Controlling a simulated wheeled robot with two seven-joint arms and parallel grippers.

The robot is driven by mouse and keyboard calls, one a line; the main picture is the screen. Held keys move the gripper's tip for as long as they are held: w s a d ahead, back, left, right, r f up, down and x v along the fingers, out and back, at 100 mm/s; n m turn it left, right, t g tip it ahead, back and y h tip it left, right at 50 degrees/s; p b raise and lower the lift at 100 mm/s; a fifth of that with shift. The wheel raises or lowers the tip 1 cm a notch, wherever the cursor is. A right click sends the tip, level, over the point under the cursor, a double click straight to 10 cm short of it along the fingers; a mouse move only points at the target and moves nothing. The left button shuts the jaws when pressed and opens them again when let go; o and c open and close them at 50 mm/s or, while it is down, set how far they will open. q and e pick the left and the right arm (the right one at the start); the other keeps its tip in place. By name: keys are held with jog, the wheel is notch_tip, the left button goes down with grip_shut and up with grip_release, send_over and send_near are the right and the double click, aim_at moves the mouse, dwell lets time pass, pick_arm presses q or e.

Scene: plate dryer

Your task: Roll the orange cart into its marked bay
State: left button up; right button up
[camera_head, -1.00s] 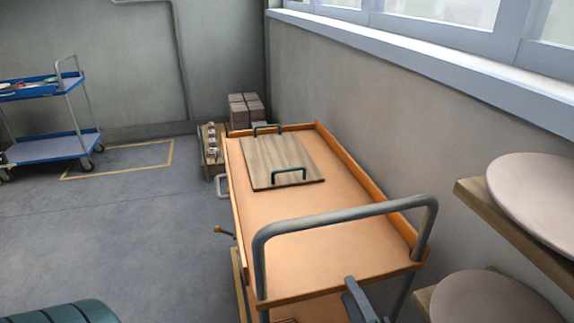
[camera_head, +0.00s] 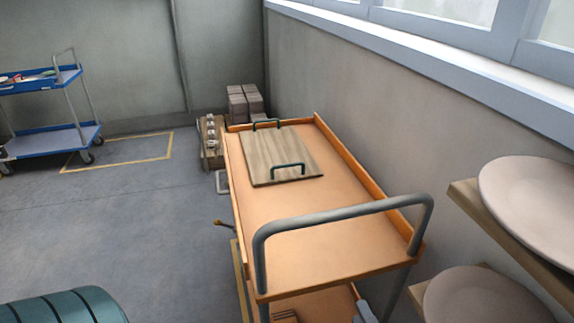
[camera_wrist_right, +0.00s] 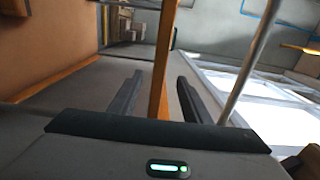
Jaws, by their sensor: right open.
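The orange cart (camera_head: 290,225) stands along the right wall, its grey push handle (camera_head: 340,213) at the near end. A wooden board (camera_head: 268,160) with two green handles lies on its top tray. My right gripper (camera_head: 365,313) is just below the tray's near right corner, mostly cut off by the bottom edge. In the right wrist view my right gripper (camera_wrist_right: 158,82) is open, with an orange edge of the cart (camera_wrist_right: 162,70) seen between its fingers; contact is unclear. A yellow floor outline (camera_head: 120,165) lies at the back left. My left gripper is out of view.
A blue cart (camera_head: 50,145) stands by that outline. Wall shelves with plates (camera_head: 530,205) are at right. A wooden crate (camera_head: 212,158) and stacked blocks (camera_head: 243,103) stand beyond the orange cart. A teal ribbed thing (camera_head: 65,305) is at lower left. Floor between is clear.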

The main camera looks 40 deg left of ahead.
jog(key=d+f+n+h+p, duration=0.2)
jog(key=d+f+h, duration=0.3)
jog(key=f, duration=0.5)
jog(key=d+f+n+h+p, duration=0.1)
jog(key=d+f+n+h, duration=0.1)
jog(key=d+f, duration=0.7)
pick_arm(q)
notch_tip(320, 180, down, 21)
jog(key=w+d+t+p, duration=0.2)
jog(key=p, duration=0.1)
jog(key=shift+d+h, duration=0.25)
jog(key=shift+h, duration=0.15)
pick_arm(e)
jog(key=s+d+f+n+g+h, duration=0.2)
jog(key=s+d+f+n+h, duration=0.1)
jog(key=s+d+f, duration=0.5)
jog(key=s+d+f+n+g+h, duration=0.3)
jog(key=s+d+f, duration=0.5)
jog(key=s+f, duration=0.4)
jog(key=shift+d+f+g, duration=0.3)
jog(key=shift+d+f, duration=0.05)
jog(key=shift+f, duration=0.4)
jog(key=shift+c, duration=0.4)
